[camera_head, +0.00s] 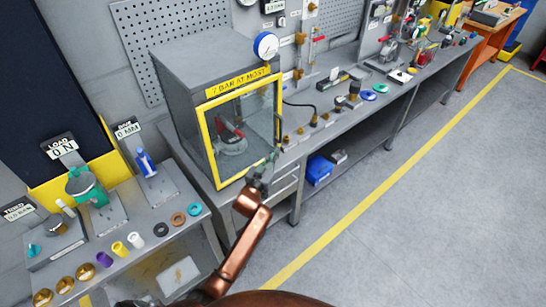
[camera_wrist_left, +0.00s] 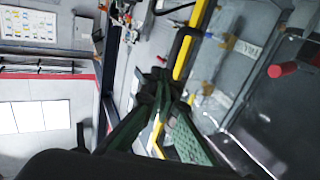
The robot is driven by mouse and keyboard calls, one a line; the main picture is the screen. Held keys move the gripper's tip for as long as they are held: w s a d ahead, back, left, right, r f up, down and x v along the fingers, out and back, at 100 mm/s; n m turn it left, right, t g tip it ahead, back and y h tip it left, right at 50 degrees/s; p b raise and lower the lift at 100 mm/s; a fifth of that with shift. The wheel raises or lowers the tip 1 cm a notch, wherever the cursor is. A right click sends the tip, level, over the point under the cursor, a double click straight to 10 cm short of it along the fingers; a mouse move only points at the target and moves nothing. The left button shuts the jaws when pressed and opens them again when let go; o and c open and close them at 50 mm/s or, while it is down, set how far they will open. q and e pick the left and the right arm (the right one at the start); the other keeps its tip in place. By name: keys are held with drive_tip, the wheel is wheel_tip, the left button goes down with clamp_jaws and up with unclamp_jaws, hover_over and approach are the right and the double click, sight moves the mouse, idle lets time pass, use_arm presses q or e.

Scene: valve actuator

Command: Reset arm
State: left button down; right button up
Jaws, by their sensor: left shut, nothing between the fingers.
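My left arm, copper coloured, comes up from the bottom in the head view. Its gripper (camera_head: 270,161) is in front of the lower right corner of the yellow-framed clear door (camera_head: 240,125) of a grey cabinet (camera_head: 205,62). The door looks closed. In the left wrist view the dark green fingers (camera_wrist_left: 160,84) come together with nothing between them. The yellow frame (camera_wrist_left: 183,55) passes just behind the fingertips; I cannot tell if they touch it. A red-handled part (camera_head: 228,130) is behind the clear panel, and red shows in the wrist view (camera_wrist_left: 283,69). My right gripper is not in view.
A lower bench (camera_head: 150,235) at left holds small rings, cups and test stands. The long workbench (camera_head: 345,125) at right carries valves, fittings and a round gauge (camera_head: 266,45) above. A blue bin (camera_head: 319,170) is on the shelf below. The floor (camera_head: 420,220) at right is clear.

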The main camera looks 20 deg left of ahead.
use_arm(q)
drive_tip(key=s+a+f+g, duration=0.1)
drive_tip(key=s+f, duration=0.2)
drive_tip(key=f, duration=0.6)
drive_tip(key=s+a+f+g+b, duration=0.1)
drive_tip(key=s+f+g, duration=0.15)
drive_tip(key=f, duration=0.55)
drive_tip(key=s+a+f+g, duration=0.1)
drive_tip(key=s+f, duration=0.2)
drive_tip(key=f, duration=0.6)
drive_tip(key=s+a+f+g+y+b, duration=0.1)
drive_tip(key=s+a+f+g, duration=0.1)
drive_tip(key=s+f, duration=0.9)
drive_tip(key=s+a+f+g+b, duration=0.1)
drive_tip(key=s+f+g, duration=0.35)
drive_tip(key=f, duration=0.95)
drive_tip(key=s+a+f+g, duration=0.1)
drive_tip(key=s+f, duration=0.6)
drive_tip(key=s, duration=0.8)
drive_tip(key=s+a+f+g+b, duration=0.1)
drive_tip(key=s+f+g, duration=0.2)
drive_tip(key=s+f, duration=0.4)
drive_tip(key=s+a+f+g, duration=0.1)
drive_tip(key=s+f, duration=0.7)
drive_tip(key=s, duration=1.6)
drive_tip(key=shift+s+a+g+y+b, duration=0.2)
drive_tip(key=shift+g+y+b, duration=0.1)
drive_tip(key=shift+g+y, duration=0.1)
